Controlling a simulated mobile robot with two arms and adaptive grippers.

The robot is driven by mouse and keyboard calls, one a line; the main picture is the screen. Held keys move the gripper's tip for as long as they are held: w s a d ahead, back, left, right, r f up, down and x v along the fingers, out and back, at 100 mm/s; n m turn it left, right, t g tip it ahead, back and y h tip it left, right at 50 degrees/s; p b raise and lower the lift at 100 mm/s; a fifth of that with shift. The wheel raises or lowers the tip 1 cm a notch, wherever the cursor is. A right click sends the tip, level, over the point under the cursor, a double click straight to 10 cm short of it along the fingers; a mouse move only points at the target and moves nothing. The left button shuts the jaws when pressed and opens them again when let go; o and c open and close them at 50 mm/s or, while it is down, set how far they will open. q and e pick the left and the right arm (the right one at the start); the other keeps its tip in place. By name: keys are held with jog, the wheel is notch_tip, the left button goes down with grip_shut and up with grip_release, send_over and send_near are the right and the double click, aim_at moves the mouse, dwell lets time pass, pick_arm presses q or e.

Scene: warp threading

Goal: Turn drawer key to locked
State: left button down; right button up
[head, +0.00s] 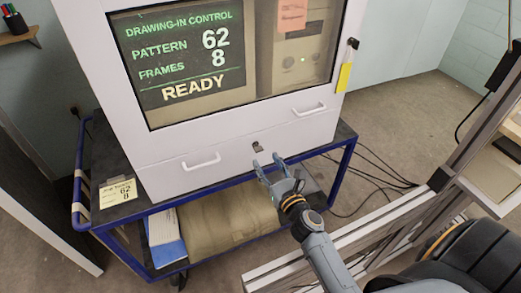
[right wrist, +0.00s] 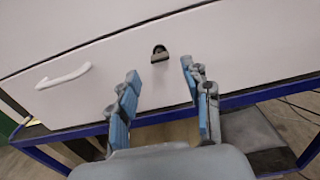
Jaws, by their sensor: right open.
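The drawer key (head: 258,147) is a small dark piece in a lock on the white cabinet's lower front. In the right wrist view the key (right wrist: 159,53) sits above and between my fingertips, with a rounded top and a wider bar below. My left gripper is not in view.
The cabinet stands on a blue-framed cart (head: 345,160) with a folded tan cloth (head: 225,222) on its lower shelf. A note (head: 118,192) lies at the cart's left. A metal frame (head: 400,215) stands to the right. Cables run on the floor behind.

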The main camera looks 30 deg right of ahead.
aim_at(258, 148)
jog(key=w, duration=0.5)
jog(key=shift+w+d, duration=0.1)
jog(key=shift+d, duration=0.05)
grip_shut()
